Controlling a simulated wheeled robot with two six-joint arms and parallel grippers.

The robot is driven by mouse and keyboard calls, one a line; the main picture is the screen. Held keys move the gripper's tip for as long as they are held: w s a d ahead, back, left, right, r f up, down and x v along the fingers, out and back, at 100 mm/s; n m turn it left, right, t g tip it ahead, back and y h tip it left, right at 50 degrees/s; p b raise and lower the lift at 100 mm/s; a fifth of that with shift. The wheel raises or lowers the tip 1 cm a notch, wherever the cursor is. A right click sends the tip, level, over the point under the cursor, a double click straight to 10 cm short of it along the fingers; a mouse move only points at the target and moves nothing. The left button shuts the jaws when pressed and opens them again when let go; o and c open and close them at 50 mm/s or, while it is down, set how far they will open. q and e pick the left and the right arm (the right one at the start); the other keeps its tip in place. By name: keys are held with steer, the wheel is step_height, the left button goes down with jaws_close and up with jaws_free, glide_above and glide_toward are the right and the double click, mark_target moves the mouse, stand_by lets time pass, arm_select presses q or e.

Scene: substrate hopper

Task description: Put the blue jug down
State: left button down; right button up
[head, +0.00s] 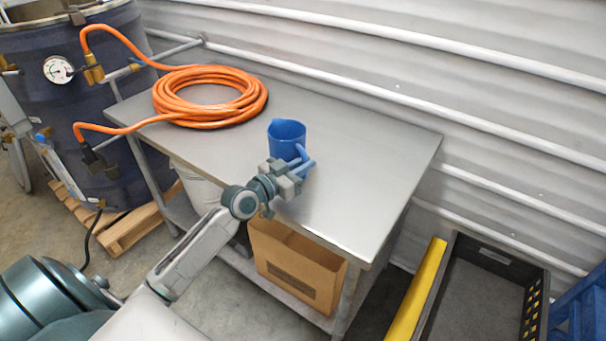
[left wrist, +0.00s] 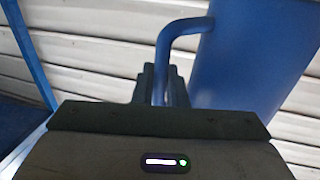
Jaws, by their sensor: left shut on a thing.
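The blue jug (head: 286,139) is upright at the middle of the steel table (head: 350,160) in the head view. My left gripper (head: 297,170) is shut on its handle, on the near side of the jug. In the left wrist view the jug's body (left wrist: 250,60) fills the upper right and its handle (left wrist: 180,35) runs down between the dark fingers (left wrist: 160,85). I cannot tell whether the jug's base touches the table top; the gripper hides part of its lower side. My right gripper does not show.
A coiled orange hose (head: 210,97) lies on the table's left part, linked to a dark drum (head: 50,80). The table's right part is clear. A cardboard box (head: 295,262) stands on the shelf below. A black crate (head: 480,300) and a yellow bar (head: 418,290) are at right.

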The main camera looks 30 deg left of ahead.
mark_target(303, 177)
arm_select(q)
steer(key=shift+f, duration=1.75)
steer(key=shift+b, duration=0.3)
steer(key=shift+f, duration=0.15)
steer(key=c, duration=1.5)
jaws_free()
steer(key=v, duration=1.2)
steer(key=shift+p, duration=0.3)
